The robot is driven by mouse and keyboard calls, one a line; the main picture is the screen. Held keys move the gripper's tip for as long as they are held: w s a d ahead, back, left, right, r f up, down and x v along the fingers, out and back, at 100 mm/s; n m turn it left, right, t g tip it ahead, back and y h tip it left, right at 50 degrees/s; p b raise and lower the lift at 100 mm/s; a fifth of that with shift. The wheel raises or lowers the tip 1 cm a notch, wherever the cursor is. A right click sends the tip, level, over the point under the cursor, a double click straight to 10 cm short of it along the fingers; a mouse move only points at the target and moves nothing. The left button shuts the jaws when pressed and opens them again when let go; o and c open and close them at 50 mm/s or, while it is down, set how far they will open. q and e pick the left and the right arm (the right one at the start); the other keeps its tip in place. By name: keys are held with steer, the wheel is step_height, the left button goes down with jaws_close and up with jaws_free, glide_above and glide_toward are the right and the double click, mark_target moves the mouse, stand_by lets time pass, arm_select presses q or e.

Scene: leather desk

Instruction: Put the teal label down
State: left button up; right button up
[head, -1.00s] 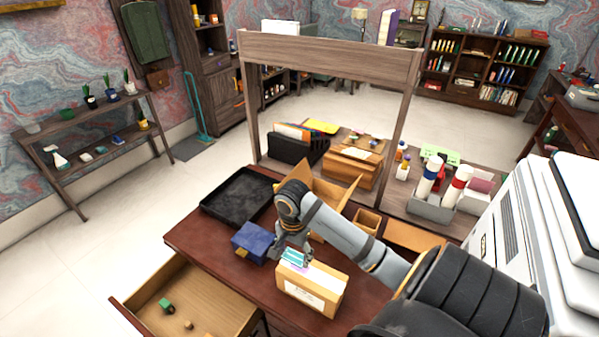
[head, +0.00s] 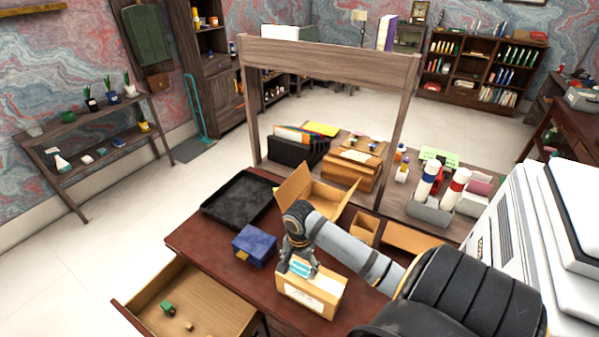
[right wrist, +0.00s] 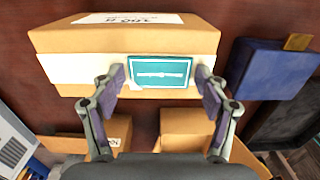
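The teal label (head: 301,269) is a small flat teal rectangle with white print. It lies on or just over the white tape band of a closed cardboard box (head: 306,300) at the front of the desk. In the right wrist view the label (right wrist: 160,72) is between my right gripper's (right wrist: 160,78) fingertips, with a finger at each short side. The fingers are spread wide and look clear of the label. In the head view my right gripper (head: 299,270) is over the box. My left gripper is not in view.
A blue box (head: 254,246) sits just left of the cardboard box on the desk (head: 205,238). Behind are a black tray (head: 240,200) and an open carton (head: 318,192). An open drawer (head: 215,305) juts out at the front left.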

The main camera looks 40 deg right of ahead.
mark_target(300, 269)
steer(key=shift+o, duration=0.5)
steer(key=shift+r, duration=0.2)
step_height(300, 269, up, 12)
stand_by(0.4)
